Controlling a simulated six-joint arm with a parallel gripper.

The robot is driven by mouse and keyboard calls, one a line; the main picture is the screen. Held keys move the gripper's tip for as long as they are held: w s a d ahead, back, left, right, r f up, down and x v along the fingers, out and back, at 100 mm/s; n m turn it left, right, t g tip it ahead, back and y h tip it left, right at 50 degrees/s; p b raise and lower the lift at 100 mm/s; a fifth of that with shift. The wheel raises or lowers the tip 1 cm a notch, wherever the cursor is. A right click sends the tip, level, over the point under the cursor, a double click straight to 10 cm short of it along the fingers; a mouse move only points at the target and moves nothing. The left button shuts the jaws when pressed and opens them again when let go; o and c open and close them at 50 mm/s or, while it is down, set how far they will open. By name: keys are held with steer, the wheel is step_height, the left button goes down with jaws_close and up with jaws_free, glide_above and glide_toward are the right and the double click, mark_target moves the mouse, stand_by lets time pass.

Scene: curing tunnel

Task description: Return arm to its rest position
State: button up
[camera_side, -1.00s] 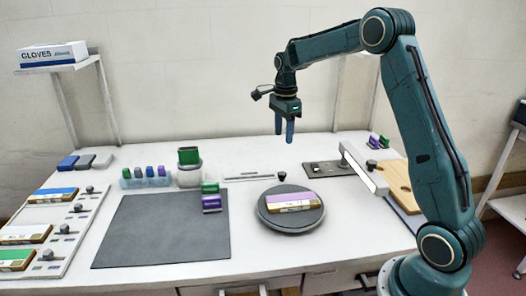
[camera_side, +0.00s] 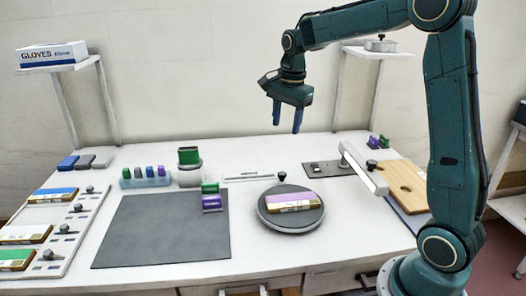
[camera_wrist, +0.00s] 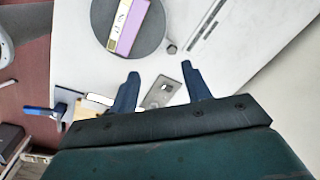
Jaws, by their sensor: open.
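My gripper (camera_side: 287,117) is open and empty, held in the air above the back of the white table. It also shows in the wrist view (camera_wrist: 160,88), its two blue fingers spread apart with nothing between them. A purple and white block with a tan base (camera_side: 293,202) lies on the round grey turntable (camera_side: 268,222) below. The same block (camera_wrist: 125,25) shows at the top of the wrist view. My gripper is well clear of everything on the table.
A dark mat (camera_side: 160,235) lies left of the turntable, with green and purple pieces (camera_side: 211,198) at its edge. A white bar (camera_side: 365,170) and a wooden board (camera_side: 404,183) are at the right. A shelf with a gloves box (camera_side: 52,55) stands at the back left.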

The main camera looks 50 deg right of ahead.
steer(key=s+a+r+n+t, duration=0.2)
steer(key=s+a+r+n, duration=0.3)
steer(key=s+a+n, duration=0.45)
steer(key=s+a+f+n+t, duration=0.1)
steer(key=s+a+n, duration=0.1)
steer(key=s+n, duration=0.2)
steer(key=s+a+f+n+t, duration=0.1)
steer(key=s+n, duration=0.4)
steer(key=s, duration=0.5)
steer(key=shift+s+a+f, duration=0.35)
steer(key=shift+a+f, duration=0.1)
steer(key=shift+a, duration=0.15)
